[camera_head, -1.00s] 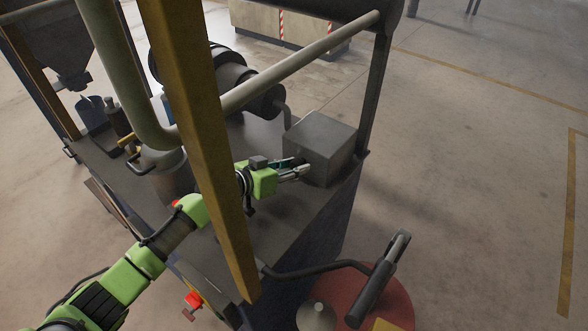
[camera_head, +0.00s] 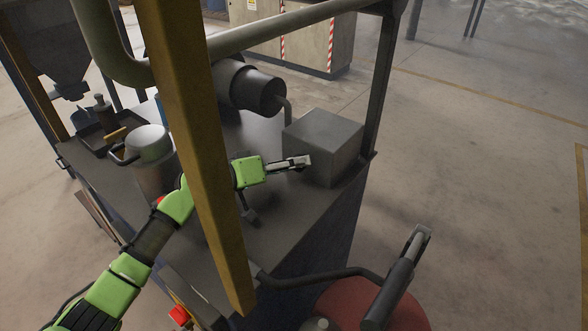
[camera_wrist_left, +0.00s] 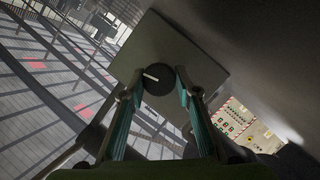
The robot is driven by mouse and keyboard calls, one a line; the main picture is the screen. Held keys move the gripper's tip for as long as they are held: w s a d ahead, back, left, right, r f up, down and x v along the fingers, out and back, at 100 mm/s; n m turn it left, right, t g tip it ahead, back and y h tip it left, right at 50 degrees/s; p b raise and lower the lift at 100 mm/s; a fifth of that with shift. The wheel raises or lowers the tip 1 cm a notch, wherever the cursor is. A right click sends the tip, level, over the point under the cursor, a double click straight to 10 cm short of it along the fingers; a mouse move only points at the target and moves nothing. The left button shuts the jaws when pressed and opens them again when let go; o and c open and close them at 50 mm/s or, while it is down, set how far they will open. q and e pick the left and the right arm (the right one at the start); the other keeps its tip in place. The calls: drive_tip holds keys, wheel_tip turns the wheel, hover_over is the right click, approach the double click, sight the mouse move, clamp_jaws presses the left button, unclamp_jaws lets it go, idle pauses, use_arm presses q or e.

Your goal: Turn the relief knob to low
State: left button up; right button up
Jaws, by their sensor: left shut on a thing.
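The relief knob (camera_wrist_left: 158,83) is a round black knob with a white pointer line, on the flat face of a grey box (camera_wrist_left: 185,50). In the left wrist view its line points left and slightly up. My left gripper (camera_head: 303,162) reaches the side of the grey box (camera_head: 325,140) in the head view. Its fingers are on either side of the knob and shut on it. The knob is hidden in the head view, and I cannot read any low mark around it. My right gripper is not in view.
A yellow-brown post (camera_head: 190,130) stands in front of my left arm. A pale pipe (camera_head: 270,35) crosses above the bench top (camera_head: 275,215). A black cylinder (camera_head: 250,88) lies behind, a metal canister (camera_head: 150,142) stands left. Floor on the right is clear.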

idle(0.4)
use_arm(q)
drive_tip(key=o, duration=1.1)
drive_tip(key=shift+v, duration=3.8)
